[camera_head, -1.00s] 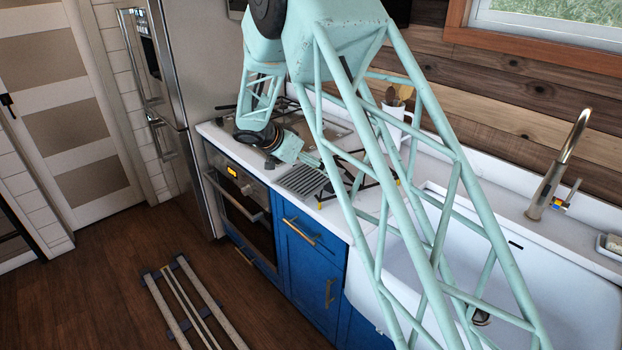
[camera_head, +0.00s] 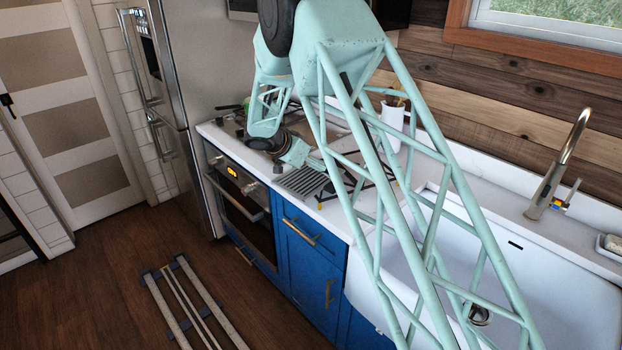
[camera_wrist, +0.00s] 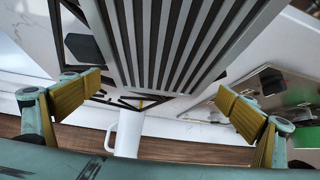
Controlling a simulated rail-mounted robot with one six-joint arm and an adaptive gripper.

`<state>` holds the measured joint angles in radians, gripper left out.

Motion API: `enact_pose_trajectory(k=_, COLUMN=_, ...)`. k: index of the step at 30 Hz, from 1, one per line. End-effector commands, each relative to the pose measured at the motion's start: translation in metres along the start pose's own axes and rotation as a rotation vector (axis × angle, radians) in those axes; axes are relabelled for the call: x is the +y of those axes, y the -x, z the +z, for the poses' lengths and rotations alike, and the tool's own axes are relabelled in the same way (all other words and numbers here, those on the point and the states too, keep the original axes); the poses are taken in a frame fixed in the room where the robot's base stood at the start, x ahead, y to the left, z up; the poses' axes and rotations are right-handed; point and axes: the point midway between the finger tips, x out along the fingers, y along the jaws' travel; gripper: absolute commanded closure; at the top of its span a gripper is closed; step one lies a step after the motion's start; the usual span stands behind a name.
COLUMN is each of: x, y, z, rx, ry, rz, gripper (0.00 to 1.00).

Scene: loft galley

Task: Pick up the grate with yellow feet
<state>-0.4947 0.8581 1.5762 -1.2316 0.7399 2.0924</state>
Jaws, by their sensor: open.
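The grate with yellow feet (camera_head: 347,181) is a thin black wire frame on the white counter, left of the sink. My arm's lattice hides part of it. In the wrist view, parts of its black bars and a yellow foot (camera_wrist: 140,104) show behind a grey slatted panel. My gripper (camera_head: 317,163) is low over the counter at the grate's left side, near the slatted panel. In the wrist view my gripper (camera_wrist: 160,103) is open, its yellow-padded fingers wide apart with nothing held. Whether the fingertips touch the grate cannot be told.
The grey slatted panel (camera_head: 302,182) lies at the counter's front edge. A white mug with utensils (camera_head: 393,122) stands behind the grate. The cooktop (camera_head: 229,126) is to the left, with a green item (camera_wrist: 300,106) on it. The sink (camera_head: 500,262) and tall faucet (camera_head: 560,165) are to the right.

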Motion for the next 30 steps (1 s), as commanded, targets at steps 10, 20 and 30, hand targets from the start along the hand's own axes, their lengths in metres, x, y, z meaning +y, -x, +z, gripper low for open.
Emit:
enact_pose_trajectory(k=10, x=-0.0002, y=-0.0084, z=0.0002, rx=0.0, ry=0.0, rz=0.0, gripper=0.0)
enact_pose_trajectory(k=20, x=-0.0001, y=-0.0083, z=0.0002, rx=0.0, ry=0.0, rz=0.0, gripper=0.0)
enact_pose_trajectory(k=30, x=-0.0002, y=-0.0082, z=0.0, rx=0.0, ry=0.0, rz=-0.001, gripper=0.2)
